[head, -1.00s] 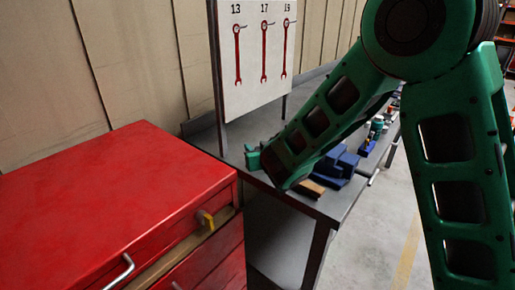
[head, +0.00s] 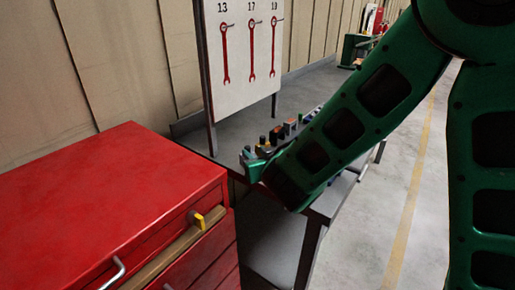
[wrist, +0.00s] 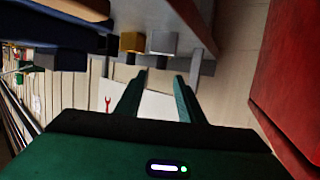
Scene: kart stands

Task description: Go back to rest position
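My green arm crosses the right half of the head view and reaches down to the left. My gripper (head: 252,163) is at its end, in front of the workbench and right of the red cabinet. In the wrist view the two green fingers of my gripper (wrist: 159,76) stand apart, with nothing between them. The gripper is open and empty. My forearm hides part of the bench top behind it.
The red cabinet (head: 110,190) has a slightly open top drawer with a yellow piece (head: 197,220) at its edge. A workbench (head: 290,103) carries a row of small items and a white wrench board (head: 245,55). Floor (head: 405,190) is clear at right.

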